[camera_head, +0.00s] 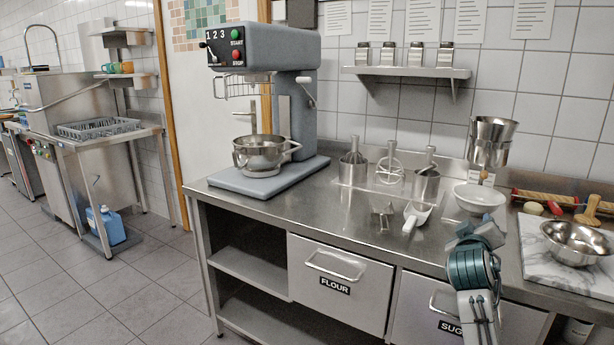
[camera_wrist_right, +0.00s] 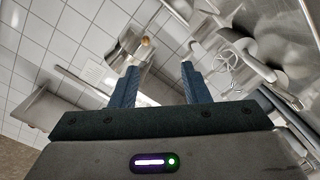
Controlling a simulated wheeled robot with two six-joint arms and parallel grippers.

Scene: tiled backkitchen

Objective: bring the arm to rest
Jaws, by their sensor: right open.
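My right gripper (camera_head: 484,224) is raised at the right part of the steel counter (camera_head: 345,214), with its arm coming in from the bottom. In the right wrist view its two blue fingers (camera_wrist_right: 160,82) stand apart with nothing between them. The gripper is small in the head view and stands just in front of a white bowl (camera_head: 478,198), with no contact that I can make out. My left arm and gripper are not in view.
A mixer (camera_head: 262,60) with a steel bowl (camera_head: 258,155) stands at the counter's left. A tall steel vessel (camera_head: 490,140) stands behind the white bowl. A steel bowl (camera_head: 577,243) sits on a marble board (camera_head: 545,262).

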